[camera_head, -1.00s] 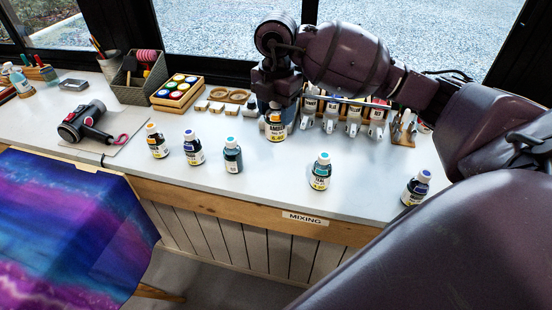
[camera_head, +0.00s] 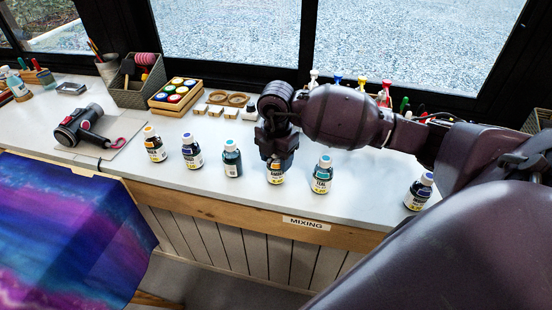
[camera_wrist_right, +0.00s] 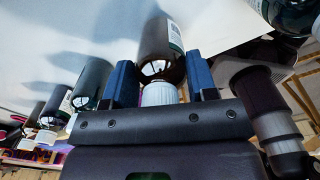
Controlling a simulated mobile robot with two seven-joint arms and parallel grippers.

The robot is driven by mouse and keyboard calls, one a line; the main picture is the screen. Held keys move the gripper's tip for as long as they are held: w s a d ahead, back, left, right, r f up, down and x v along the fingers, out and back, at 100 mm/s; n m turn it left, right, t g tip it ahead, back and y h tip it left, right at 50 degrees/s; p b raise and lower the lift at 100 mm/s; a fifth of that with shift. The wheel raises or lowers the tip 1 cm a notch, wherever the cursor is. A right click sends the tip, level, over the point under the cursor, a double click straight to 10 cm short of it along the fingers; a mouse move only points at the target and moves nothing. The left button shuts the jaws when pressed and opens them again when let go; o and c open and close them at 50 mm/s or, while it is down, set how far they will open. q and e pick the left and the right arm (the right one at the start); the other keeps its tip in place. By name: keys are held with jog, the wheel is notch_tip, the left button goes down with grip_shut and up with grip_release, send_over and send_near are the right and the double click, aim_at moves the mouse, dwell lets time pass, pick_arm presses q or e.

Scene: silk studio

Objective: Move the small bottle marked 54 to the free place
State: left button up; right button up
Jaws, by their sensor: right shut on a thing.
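My right gripper (camera_head: 277,158) is shut on a small dark bottle (camera_head: 276,177) with a yellow-banded label; its number is too small to read. Only its lower part shows beneath the gripper in the head view. In the wrist view the bottle (camera_wrist_right: 158,48) sits between the two blue fingers (camera_wrist_right: 163,84), its white cap towards the palm. The bottle is upright, in the gap between a teal-capped bottle (camera_head: 231,160) and a bottle labelled TEAL (camera_head: 320,178). I cannot tell if its base touches the table. My left gripper is not in view.
The white table (camera_head: 255,203) also holds an orange-capped bottle (camera_head: 155,147), a blue-capped bottle (camera_head: 192,153) and another at right (camera_head: 417,193). A MIXING sign (camera_head: 306,223) marks its front edge.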

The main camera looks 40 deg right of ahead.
jog(key=shift+f, duration=0.15)
jog(key=shift+f, duration=0.1)
jog(key=o, duration=1)
notch_tip(320, 180, up, 12)
jog(key=shift+r+p, duration=0.2)
jog(key=shift+p, duration=0.35)
jog(key=shift+f, duration=0.1)
